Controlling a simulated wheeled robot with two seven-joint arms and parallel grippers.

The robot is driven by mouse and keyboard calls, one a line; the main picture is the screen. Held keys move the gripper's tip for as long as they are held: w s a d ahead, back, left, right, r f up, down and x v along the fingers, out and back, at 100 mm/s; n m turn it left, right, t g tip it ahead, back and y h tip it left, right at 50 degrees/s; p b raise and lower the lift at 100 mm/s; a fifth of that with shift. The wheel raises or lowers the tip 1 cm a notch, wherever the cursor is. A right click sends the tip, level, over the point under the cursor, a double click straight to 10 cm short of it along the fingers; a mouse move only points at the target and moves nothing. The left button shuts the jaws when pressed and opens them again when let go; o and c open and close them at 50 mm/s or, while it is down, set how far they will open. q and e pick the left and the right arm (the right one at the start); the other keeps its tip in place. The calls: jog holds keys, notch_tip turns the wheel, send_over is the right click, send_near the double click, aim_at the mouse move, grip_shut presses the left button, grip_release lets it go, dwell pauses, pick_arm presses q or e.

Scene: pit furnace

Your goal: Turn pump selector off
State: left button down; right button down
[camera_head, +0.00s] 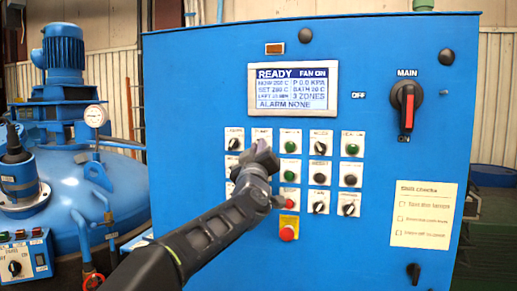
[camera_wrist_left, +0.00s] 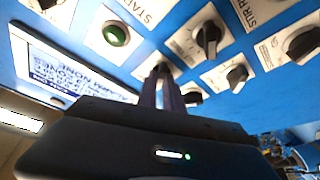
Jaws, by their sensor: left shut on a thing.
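The pump selector's white plate (camera_head: 262,133) is in the top row of the blue panel, second from the left. Its label is too small to read surely, and its knob is hidden behind my left gripper (camera_head: 262,153), so its angle cannot be told. In the left wrist view, the dark fingers of my left gripper (camera_wrist_left: 164,82) are close together at a white plate (camera_wrist_left: 147,67), shut on the knob there. My right gripper is not in view.
A green button (camera_head: 290,147) is just right of the selector, and other knobs and buttons surround it closely. A display (camera_head: 292,88) reads READY and FAN ON. The MAIN red-handled switch (camera_head: 407,105) is at the right. A blue furnace lid (camera_head: 100,190) stands at the left.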

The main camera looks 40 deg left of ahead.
pick_arm(q)
jog(key=c, duration=1.5)
grip_release()
jog(key=b+v, duration=0.2)
jog(key=v, duration=0.5)
jog(key=shift+s+d+f, duration=0.2)
jog(key=shift+s, duration=0.1)
